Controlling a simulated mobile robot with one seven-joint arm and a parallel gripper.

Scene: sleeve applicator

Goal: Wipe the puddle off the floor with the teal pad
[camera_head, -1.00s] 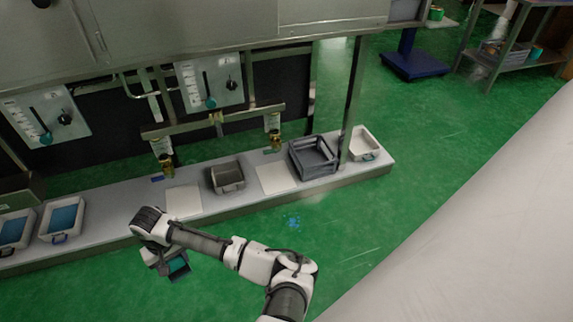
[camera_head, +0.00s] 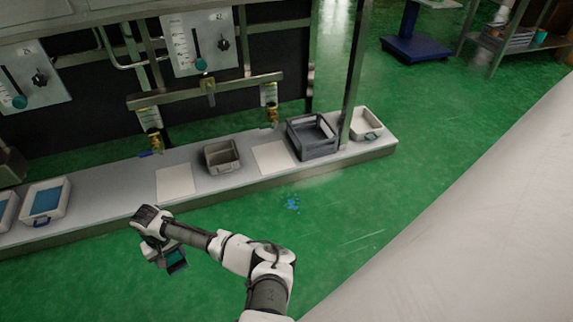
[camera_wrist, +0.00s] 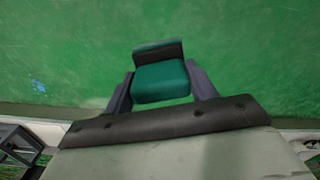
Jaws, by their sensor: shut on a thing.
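The puddle is a small blue patch (camera_head: 292,202) on the green floor, just in front of the low grey ledge. It also shows at the left of the wrist view (camera_wrist: 39,87). My gripper (camera_head: 172,262) is to the left of the puddle in the head view, above the floor and apart from the puddle. In the wrist view my gripper (camera_wrist: 160,92) is shut on the teal pad (camera_wrist: 162,80), which has a dark back part. The pad shows only as a small teal and dark shape (camera_head: 176,261) in the head view.
A low ledge (camera_head: 225,190) runs along the machine. It bears a dark grey crate (camera_head: 313,150), a small grey bin (camera_head: 222,158), a white tray (camera_head: 367,124), a tray of blue liquid (camera_head: 46,201) and flat white plates (camera_head: 175,183). Floor around the puddle is clear.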

